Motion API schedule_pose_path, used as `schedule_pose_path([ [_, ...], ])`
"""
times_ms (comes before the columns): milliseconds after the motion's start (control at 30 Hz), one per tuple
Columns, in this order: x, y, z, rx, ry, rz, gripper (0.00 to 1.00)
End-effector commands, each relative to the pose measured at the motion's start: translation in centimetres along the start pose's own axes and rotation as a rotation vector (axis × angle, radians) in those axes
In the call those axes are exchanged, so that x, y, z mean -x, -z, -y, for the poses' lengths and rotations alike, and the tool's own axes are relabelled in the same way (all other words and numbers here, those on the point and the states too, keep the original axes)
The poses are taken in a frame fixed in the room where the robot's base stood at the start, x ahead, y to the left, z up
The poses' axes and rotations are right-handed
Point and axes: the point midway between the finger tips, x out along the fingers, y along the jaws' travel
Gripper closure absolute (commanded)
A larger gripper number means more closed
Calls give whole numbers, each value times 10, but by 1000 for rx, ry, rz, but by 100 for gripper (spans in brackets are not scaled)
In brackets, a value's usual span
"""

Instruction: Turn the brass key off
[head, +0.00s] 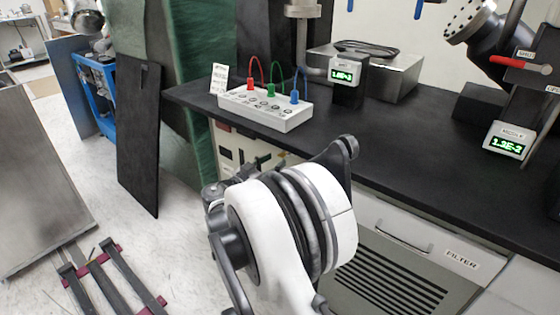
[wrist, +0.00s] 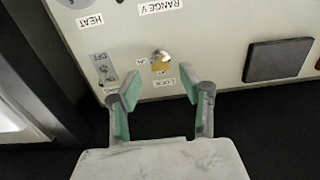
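The brass key (wrist: 160,61) sits in a lock on a pale panel in the wrist view, with small labels around it that are too blurred to read fully. My gripper (wrist: 156,88) is open, its two green-padded fingers apart, just below the key in the picture. The key lies near the gap between the fingertips, and nothing is held. I cannot tell the exact distance to the panel. In the head view my white arm hides part of the cabinet front, and neither the key nor the gripper shows clearly there.
A toggle switch (wrist: 103,68) marked OFF is left of the key, and a dark square plate (wrist: 278,60) is right. In the head view, a black bench (head: 420,165) carries a white box with coloured cables (head: 266,108). A dark board (head: 138,135) leans at left.

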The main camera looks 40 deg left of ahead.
Motion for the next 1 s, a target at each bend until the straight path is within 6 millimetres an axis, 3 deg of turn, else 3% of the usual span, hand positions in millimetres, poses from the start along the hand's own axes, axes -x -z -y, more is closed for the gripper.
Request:
schedule_pose_path([
  [233, -30, -1, 0, 0, 0, 0, 60],
  [633, -36, 0, 0, 0, 1, 0, 60],
  [933, -36, 0, 0, 0, 1, 0, 99],
  [1000, -36, 0, 0, 0, 1, 0, 100],
])
